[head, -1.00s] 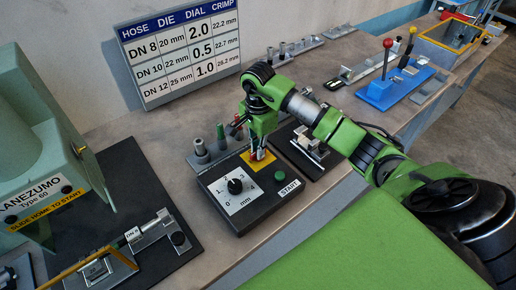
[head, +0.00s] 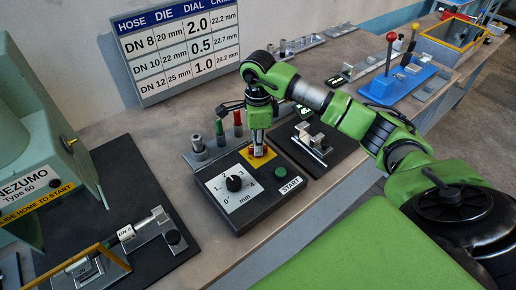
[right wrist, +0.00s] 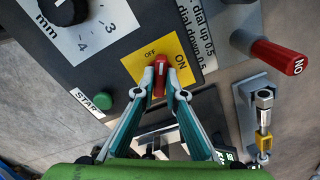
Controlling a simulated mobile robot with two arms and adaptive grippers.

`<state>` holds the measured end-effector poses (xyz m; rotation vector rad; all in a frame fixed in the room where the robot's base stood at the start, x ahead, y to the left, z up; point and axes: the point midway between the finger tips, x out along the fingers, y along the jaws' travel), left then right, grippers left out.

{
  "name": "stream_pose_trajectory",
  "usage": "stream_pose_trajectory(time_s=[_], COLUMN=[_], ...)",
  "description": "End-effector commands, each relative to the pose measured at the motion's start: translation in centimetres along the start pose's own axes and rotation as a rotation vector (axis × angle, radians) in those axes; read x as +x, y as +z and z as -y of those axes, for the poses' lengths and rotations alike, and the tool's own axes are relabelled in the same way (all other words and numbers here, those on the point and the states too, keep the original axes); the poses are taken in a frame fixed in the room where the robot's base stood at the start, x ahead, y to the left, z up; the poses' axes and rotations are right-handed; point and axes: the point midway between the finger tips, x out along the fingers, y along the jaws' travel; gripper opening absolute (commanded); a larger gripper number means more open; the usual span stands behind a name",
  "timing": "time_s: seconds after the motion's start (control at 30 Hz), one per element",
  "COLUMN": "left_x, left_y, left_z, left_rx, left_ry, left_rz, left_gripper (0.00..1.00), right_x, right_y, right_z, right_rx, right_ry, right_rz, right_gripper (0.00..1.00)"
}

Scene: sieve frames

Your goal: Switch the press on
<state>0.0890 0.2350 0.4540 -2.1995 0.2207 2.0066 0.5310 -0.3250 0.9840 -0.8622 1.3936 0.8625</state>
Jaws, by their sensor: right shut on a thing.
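The control box (head: 238,205) stands on the bench, with a dial (head: 234,183), a green START button (head: 281,175) and a yellow switch plate (head: 265,151). In the right wrist view the plate (right wrist: 184,75) reads OFF and ON, and a red switch knob (right wrist: 160,72) stands on it. My right gripper (head: 257,151) points down at the plate. Its fingertips (right wrist: 160,80) are shut on the two sides of the red knob. The knob lies upright in that view, its far end near OFF. The green press (head: 40,130) is at the left. My left gripper is out of view.
Pegs with green (head: 219,128) and red (head: 237,118) tops stand behind the box. A metal fixture (head: 312,145) on a black base is close on its right. A red-knobbed lever (head: 390,50) stands on a blue base farther right. A chart (head: 175,50) stands behind.

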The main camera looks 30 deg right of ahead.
Motion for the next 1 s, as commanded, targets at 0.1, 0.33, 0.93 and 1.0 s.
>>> stream_pose_trajectory(time_s=[0.1, 0.33, 0.93, 1.0], left_x=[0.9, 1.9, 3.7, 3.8], left_y=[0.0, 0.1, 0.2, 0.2], left_z=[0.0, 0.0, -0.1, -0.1], left_rx=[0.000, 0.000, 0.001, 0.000], left_ry=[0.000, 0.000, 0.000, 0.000], left_rz=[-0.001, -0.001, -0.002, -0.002], left_gripper=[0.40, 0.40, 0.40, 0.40], right_x=[0.2, 0.2, 0.1, 0.1], right_y=[0.0, 0.0, 0.0, 0.0], right_z=[0.1, 0.0, 0.0, 0.0], right_rx=[0.109, 0.327, 0.853, 0.897], right_ry=[-0.002, -0.002, 0.000, -0.001], right_rz=[0.000, 0.000, 0.000, 0.000], right_gripper=[0.00, 0.00, 0.00, 0.00])
